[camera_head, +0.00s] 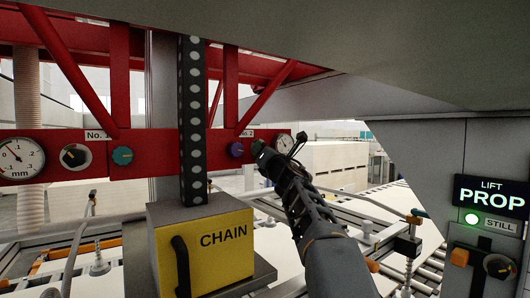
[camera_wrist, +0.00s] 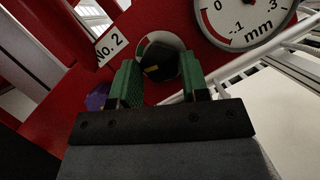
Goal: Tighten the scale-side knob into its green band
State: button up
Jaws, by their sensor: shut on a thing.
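The black knob (camera_wrist: 165,62) sits on a round white plate on the red beam, between the No. 2 label and a gauge. It has a small yellowish mark on its face. A bit of coloured band (camera_wrist: 143,44) shows at the plate's upper left; the rest is hidden by the knob and fingers. My gripper (camera_wrist: 160,76) is shut on this knob, one green finger on each side. In the head view my gripper (camera_head: 264,158) reaches the No. 2 end of the beam and mostly covers the knob. The gauge (camera_wrist: 246,14), marked in mm, is cut off by the frame; its needle is not clear.
A purple knob (camera_head: 236,149) is just left of my gripper. No. 1 has a gauge (camera_head: 18,158), a black knob (camera_head: 75,157) and a teal knob (camera_head: 122,155). A yellow CHAIN box (camera_head: 215,240) stands below. A panel sign (camera_head: 490,198) reads LIFT PROP, with a green lamp marked STILL.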

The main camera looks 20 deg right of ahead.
jog(key=o, duration=0.9)
jog(key=b+v, duration=0.6)
jog(key=v, duration=0.7)
jog(key=shift+s+f, duration=0.15)
jog(key=shift+s, duration=0.25)
jog(key=shift+d, duration=0.15)
